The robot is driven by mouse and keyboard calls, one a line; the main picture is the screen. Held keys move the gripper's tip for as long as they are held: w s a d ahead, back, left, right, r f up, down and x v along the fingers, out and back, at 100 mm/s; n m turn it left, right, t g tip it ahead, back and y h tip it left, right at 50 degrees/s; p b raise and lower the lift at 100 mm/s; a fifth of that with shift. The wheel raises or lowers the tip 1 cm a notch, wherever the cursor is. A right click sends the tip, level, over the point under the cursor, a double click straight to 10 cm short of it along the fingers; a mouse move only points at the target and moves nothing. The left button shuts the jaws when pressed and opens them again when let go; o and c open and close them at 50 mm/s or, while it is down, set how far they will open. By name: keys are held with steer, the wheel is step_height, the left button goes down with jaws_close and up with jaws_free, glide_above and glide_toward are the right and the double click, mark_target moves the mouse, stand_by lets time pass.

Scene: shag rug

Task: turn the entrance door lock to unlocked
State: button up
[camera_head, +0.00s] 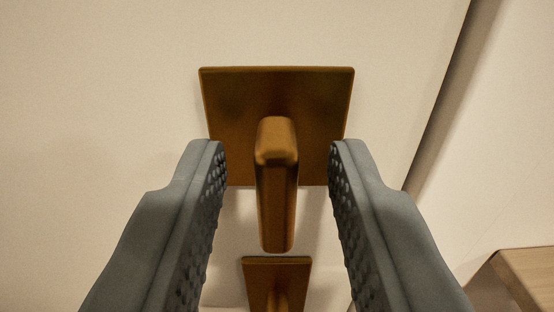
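The entrance door (110,90) fills most of the view as a pale cream surface. A bronze-brown lock (276,185) is mounted on it, with a square plate (225,100) and a narrow upright turn piece sticking out toward me. My gripper (278,160) is open, with one grey, bumpy-padded finger on each side of the turn piece. A gap shows between the turn piece and each finger, so neither touches it. The fingertips overlap the lower corners of the plate in the picture; whether they touch it I cannot tell.
A second, smaller-looking bronze plate with a stem (277,270) sits below the lock, partly cut off by the bottom edge. The door's edge and a dark gap run down the right side. A wooden surface (528,272) shows at the lower right corner.

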steer(key=shift+c, duration=0.2)
jaws_close()
steer(key=shift+m, duration=0.4)
steer(key=m, duration=0.3)
steer(key=shift+m, duration=0.3)
steer(key=m, duration=0.4)
steer(key=shift+d+f+m, duration=0.1)
steer(key=shift+d+m, duration=0.05)
steer(key=shift+m, duration=0.15)
steer(key=m, duration=0.4)
steer(key=shift+f, duration=0.1)
steer(key=shift+f+m, duration=0.1)
steer(key=shift+m, duration=2.4)
